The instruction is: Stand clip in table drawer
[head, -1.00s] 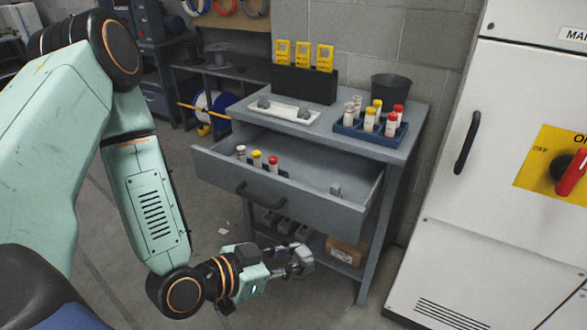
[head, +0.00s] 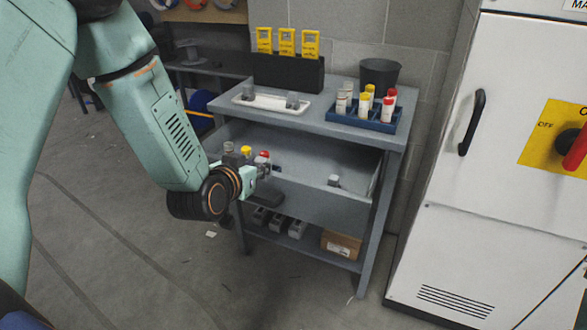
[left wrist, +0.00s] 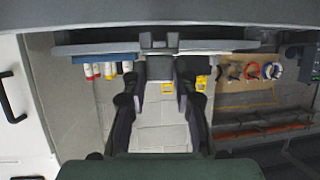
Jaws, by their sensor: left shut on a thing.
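The table drawer (head: 312,212) is pulled open below the grey table top. My left gripper (head: 267,170) is at the drawer's front left, close to the red-capped bottle. It is shut on a grey clip, which shows between the fingers in the left wrist view (left wrist: 160,68). The clip is mostly hidden in the head view, so I cannot tell whether it touches the drawer. My right gripper is out of view.
On the table top are a white tray (head: 270,105) with grey clips, a blue rack (head: 345,118) of bottles, a dark holder with yellow devices (head: 287,42) and a black bin (head: 380,74). A white cabinet (head: 490,200) stands at the right. The lower shelf holds a cardboard box (head: 341,245).

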